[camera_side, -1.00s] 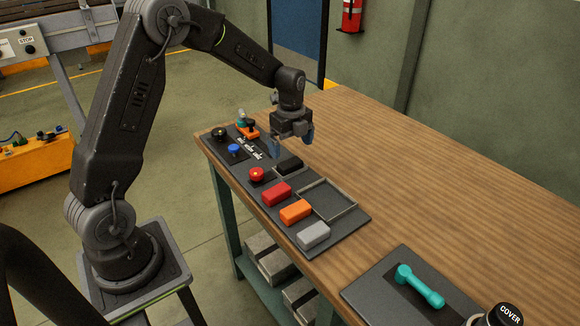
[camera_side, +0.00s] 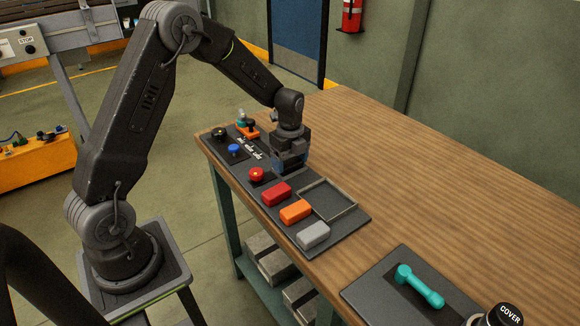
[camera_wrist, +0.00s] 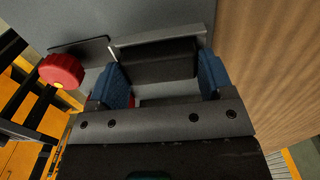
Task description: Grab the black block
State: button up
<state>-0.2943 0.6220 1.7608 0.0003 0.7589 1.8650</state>
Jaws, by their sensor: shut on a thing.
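The black block (camera_wrist: 158,60) lies between the two blue fingers of my gripper (camera_wrist: 160,82) in the wrist view, with a finger at each end. My gripper is shut on the block, low over the dark panel on the wooden table. I cannot tell whether the block is lifted off the panel.
Red (camera_side: 276,194), orange (camera_side: 295,211) and grey (camera_side: 313,235) blocks stand in a row beside an empty framed tray (camera_side: 352,207). A red button (camera_side: 257,174) is close to my gripper. A teal dumbbell-shaped object (camera_side: 420,285) lies on another pad.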

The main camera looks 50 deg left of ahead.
jog(key=c, duration=0.3)
